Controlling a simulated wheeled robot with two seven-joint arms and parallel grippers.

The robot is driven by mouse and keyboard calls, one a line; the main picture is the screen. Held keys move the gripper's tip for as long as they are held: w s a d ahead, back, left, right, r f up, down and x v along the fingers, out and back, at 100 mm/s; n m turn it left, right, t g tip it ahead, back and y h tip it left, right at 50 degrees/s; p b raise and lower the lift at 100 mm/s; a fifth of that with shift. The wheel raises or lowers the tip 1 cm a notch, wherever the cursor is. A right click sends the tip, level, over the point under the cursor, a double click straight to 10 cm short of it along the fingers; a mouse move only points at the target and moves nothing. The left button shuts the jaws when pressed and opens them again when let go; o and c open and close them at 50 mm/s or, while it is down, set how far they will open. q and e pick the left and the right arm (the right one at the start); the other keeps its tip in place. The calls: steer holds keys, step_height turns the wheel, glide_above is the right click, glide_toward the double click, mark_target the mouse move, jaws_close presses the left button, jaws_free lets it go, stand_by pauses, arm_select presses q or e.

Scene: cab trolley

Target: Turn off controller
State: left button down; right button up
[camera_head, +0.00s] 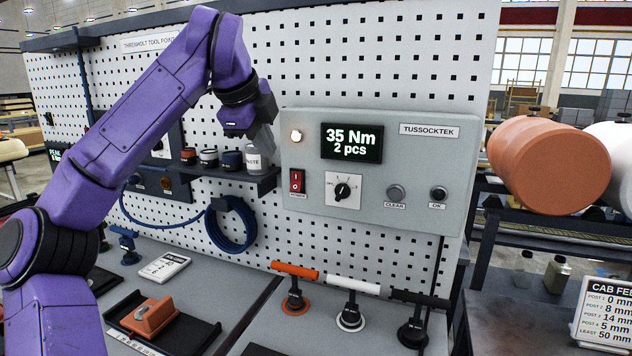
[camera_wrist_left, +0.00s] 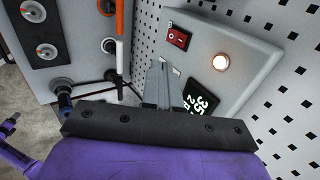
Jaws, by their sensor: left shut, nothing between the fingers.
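The controller (camera_head: 390,213) is a light grey box on the pegboard, marked TUSSOCKTEK. Its lamp (camera_head: 296,136) glows and its display (camera_head: 351,143) reads 35 Nm, 2 pcs. A red rocker power switch (camera_head: 297,181) sits low at its left, beside a dial (camera_head: 342,190) and the CLEAR (camera_head: 396,193) and OK (camera_head: 438,194) buttons. My left gripper (camera_head: 266,150) is shut and empty, just left of the box, above and left of the switch. In the left wrist view the switch (camera_wrist_left: 178,38) lies beyond the shut fingertips (camera_wrist_left: 160,68), which partly hide the dial. My right gripper is out of view.
Small jars (camera_head: 208,158) stand on a shelf left of the controller. A blue cable coil (camera_head: 231,224) hangs below. Orange, white and black T-handled tools (camera_head: 350,310) stand on the bench under the box. The space directly before the controller's face is clear.

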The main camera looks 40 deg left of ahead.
arm_select(q)
steer(key=shift+w+a, duration=0.1)
steer(key=shift+a, duration=0.1)
steer(key=p, duration=0.3)
glide_toward(294, 187)
step_height(294, 187, down, 4)
steer(key=w, duration=0.1)
steer(key=w+p, duration=0.1)
steer(key=shift+w+a+f, duration=0.2)
steer(key=shift+w+a, duration=0.05)
steer(key=shift+a, duration=0.1)
steer(key=shift+w+a+f+p, duration=0.15)
steer(key=shift+w+f+p, duration=0.15)
steer(key=shift+w+f, duration=0.15)
